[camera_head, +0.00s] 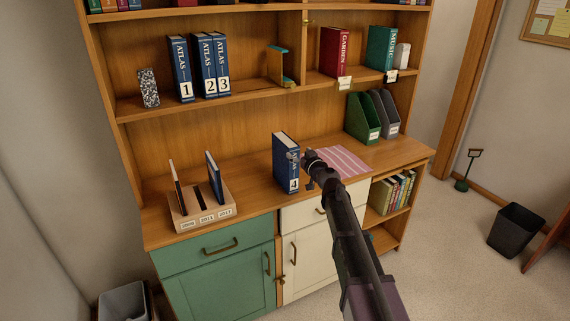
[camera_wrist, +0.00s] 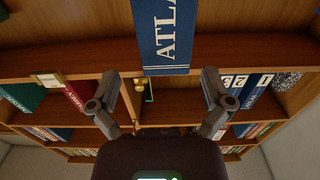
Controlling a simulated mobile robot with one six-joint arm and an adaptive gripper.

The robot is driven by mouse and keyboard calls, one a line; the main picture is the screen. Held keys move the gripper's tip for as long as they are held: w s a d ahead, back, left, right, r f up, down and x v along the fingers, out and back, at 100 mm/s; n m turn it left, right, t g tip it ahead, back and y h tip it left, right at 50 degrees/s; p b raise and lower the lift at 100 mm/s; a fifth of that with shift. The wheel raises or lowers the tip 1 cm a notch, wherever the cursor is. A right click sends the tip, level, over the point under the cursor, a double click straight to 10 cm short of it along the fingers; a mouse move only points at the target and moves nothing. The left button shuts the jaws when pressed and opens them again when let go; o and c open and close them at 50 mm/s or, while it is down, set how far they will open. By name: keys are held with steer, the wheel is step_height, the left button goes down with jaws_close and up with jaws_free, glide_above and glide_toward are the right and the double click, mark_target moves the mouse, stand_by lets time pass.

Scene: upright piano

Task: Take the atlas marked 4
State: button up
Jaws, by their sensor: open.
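The atlas marked 4 (camera_head: 284,165) is a thick blue book with a white number label, standing upright on the wooden counter. My gripper (camera_head: 311,168) is just right of and in front of it in the head view. In the wrist view its blue spine (camera_wrist: 160,32) with the letters "ATLA" is at the top centre, beyond my spread fingers (camera_wrist: 160,78). The fingers are open with nothing between them. The wrist view is upside down, and the 4 label is outside it. I cannot tell whether a fingertip touches the book.
Atlases 1 (camera_head: 180,68), 2 (camera_head: 204,65) and 3 (camera_head: 219,63) stand on the shelf above. A slotted wooden holder (camera_head: 203,207) is on the counter's left. A striped pink cloth (camera_head: 342,160) lies right of the atlas. Green and grey file holders (camera_head: 363,117) stand behind it.

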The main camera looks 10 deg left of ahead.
mark_target(289, 145)
steer(key=shift+w+a, duration=0.25)
steer(key=shift+w, duration=0.15)
steer(key=shift+a+x, duration=0.25)
steer(key=shift+x, duration=2.35)
steer(key=shift+s, duration=0.2)
steer(key=c, duration=1.3)
